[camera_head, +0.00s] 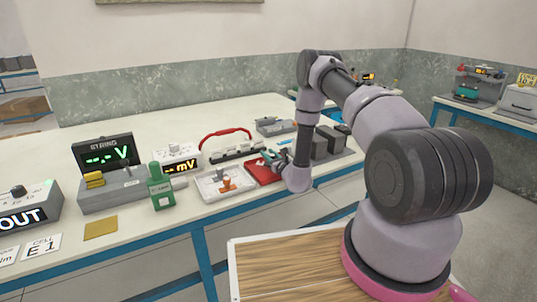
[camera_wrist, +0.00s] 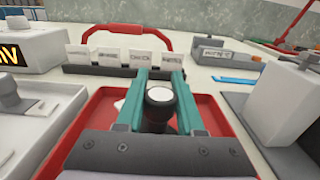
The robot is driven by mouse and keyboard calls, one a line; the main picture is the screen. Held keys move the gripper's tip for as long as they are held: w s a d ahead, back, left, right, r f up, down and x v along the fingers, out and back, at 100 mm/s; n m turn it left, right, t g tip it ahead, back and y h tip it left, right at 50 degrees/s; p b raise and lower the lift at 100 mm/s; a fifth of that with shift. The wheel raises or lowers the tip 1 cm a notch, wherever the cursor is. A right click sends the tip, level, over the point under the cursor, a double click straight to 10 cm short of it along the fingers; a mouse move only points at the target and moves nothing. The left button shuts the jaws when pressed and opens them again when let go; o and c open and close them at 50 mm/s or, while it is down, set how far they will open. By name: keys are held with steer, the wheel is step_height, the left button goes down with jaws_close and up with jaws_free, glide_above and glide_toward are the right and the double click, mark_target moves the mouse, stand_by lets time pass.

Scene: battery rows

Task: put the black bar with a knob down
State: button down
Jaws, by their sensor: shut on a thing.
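My gripper (camera_wrist: 158,105) has teal fingers. In the wrist view they are shut on the black bar with a knob (camera_wrist: 159,96), whose round knob with a pale top shows between them. Most of the bar is hidden by the fingers and the gripper body. The gripper is over the red tray (camera_wrist: 88,120); I cannot tell whether the bar touches the tray. In the head view my gripper (camera_head: 269,157) is small at the red tray (camera_head: 262,176), and the bar cannot be made out there.
Behind the red tray stands a dark rack (camera_wrist: 75,69) with several white cards and a red handle (camera_wrist: 128,27). A white tray (camera_head: 207,191) with an orange item is to the left. Grey and dark blocks (camera_head: 328,143) stand close on the right.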

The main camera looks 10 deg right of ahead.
steer(key=shift+f, duration=0.25)
steer(key=c, duration=0.5)
jaws_free()
steer(key=shift+s+f, duration=0.15)
steer(key=shift+s, duration=0.05)
